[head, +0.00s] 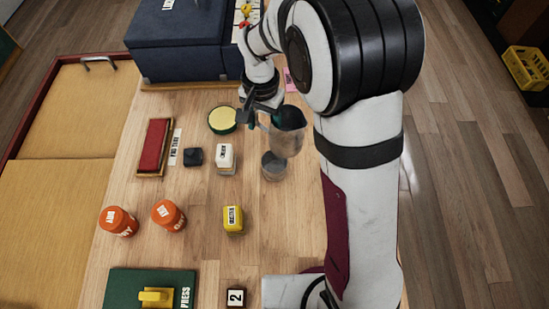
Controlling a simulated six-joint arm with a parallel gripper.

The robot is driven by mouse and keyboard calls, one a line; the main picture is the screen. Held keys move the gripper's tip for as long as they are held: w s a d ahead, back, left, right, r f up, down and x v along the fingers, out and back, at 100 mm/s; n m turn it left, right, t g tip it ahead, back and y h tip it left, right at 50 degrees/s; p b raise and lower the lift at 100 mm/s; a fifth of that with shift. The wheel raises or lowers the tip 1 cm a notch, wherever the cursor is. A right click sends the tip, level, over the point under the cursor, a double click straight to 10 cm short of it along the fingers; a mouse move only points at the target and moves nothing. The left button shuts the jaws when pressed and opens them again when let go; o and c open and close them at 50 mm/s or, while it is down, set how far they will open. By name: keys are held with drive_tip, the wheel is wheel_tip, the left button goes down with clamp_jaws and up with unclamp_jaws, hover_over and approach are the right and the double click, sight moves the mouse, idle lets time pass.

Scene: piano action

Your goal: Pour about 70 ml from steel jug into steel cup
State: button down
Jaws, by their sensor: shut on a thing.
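The steel jug (287,141) is grey and glossy, with a dark opening at its top. My gripper (262,112) is shut on the jug's left side near the rim and holds it up, slightly tilted. The steel cup (273,167) stands on the wooden table just below and in front of the jug in the head view. The jug overlaps part of the cup, so the gap between them is unclear. No stream of liquid can be made out, and the levels inside cannot be read.
A white-labelled block (225,157), a dark block (193,157) and a round yellow-topped tin (223,120) stand left of the cup. A yellow block (233,219) and orange jars (168,215) are nearer. A blue case (180,45) stands behind. Table right of the yellow block is clear.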

drive_tip(key=s+a+f+n, duration=0.1)
drive_tip(key=s+a+n, duration=1)
drive_tip(key=s+a, duration=0.3)
drive_tip(key=shift+s+a, duration=0.2)
drive_tip(key=shift+w+d, duration=0.1)
